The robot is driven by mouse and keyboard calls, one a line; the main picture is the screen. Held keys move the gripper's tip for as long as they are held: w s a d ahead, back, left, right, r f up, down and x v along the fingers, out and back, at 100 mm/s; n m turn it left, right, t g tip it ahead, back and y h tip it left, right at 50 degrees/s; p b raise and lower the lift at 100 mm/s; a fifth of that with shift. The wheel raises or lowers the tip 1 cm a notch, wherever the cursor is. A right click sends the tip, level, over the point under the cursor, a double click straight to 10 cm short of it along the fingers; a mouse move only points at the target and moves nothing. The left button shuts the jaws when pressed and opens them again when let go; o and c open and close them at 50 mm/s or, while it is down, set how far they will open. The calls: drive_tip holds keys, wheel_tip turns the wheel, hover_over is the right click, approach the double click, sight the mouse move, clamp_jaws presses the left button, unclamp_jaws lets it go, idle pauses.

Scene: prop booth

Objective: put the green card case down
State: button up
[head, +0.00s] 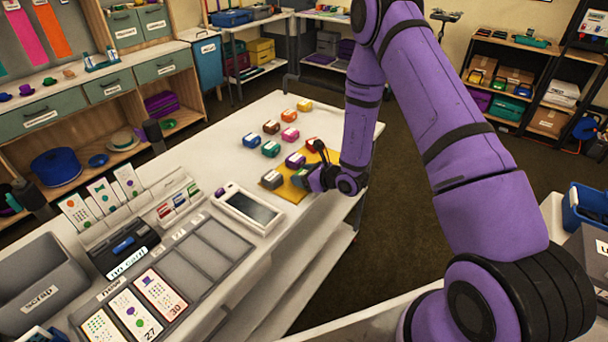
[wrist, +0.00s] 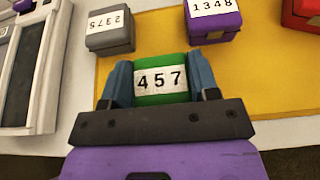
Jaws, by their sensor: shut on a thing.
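The green card case (wrist: 160,96) has a white label reading 457. In the wrist view it sits between the two blue-grey fingers of my gripper (wrist: 162,84), which is shut on it. It is over the yellow mat (wrist: 265,82); I cannot tell whether it touches the mat. In the head view my gripper (head: 312,180) is at the near right part of the yellow mat (head: 290,191), and the green case is mostly hidden there.
On the mat are a grey case (wrist: 110,33) labelled 2375, a purple case (wrist: 212,20) labelled 1348 and a red case (wrist: 301,14). Several coloured cases stand behind the mat, including a blue case (head: 251,140). A tablet-like device (head: 248,208) lies left of the mat.

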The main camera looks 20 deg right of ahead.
drive_tip(key=o, duration=0.9)
drive_tip(key=shift+f, duration=0.1)
drive_tip(key=shift+s+d+r, duration=0.1)
drive_tip(key=shift+s+r, duration=0.05)
drive_tip(key=shift+r, duration=0.05)
drive_tip(key=v, duration=1.2)
drive_tip(key=s+a+r+n+g+y, duration=0.1)
drive_tip(key=s+a+r+n+g, duration=0.2)
drive_tip(key=r+n, duration=0.35)
drive_tip(key=s+a+r+n+g+y, duration=0.2)
drive_tip(key=s+a+r+n+g, duration=0.15)
drive_tip(key=r, duration=0.65)
drive_tip(key=s+a+r+n+g+y, duration=0.1)
drive_tip(key=s+a+r+n+g, duration=0.25)
drive_tip(key=r+n, duration=0.35)
drive_tip(key=s+d+r+n+t+h, duration=0.2)
drive_tip(key=s+d+r+n+h, duration=0.3)
drive_tip(key=s, duration=0.4)
drive_tip(key=s+d+r+n+t+h, duration=0.2)
drive_tip(key=s+d+r+n+h, duration=0.3)
drive_tip(key=s+r, duration=0.4)
drive_tip(key=shift+s+r+n+h, duration=0.15)
drive_tip(key=shift+r+n+h, duration=0.4)
drive_tip(key=shift+n+h, duration=0.4)
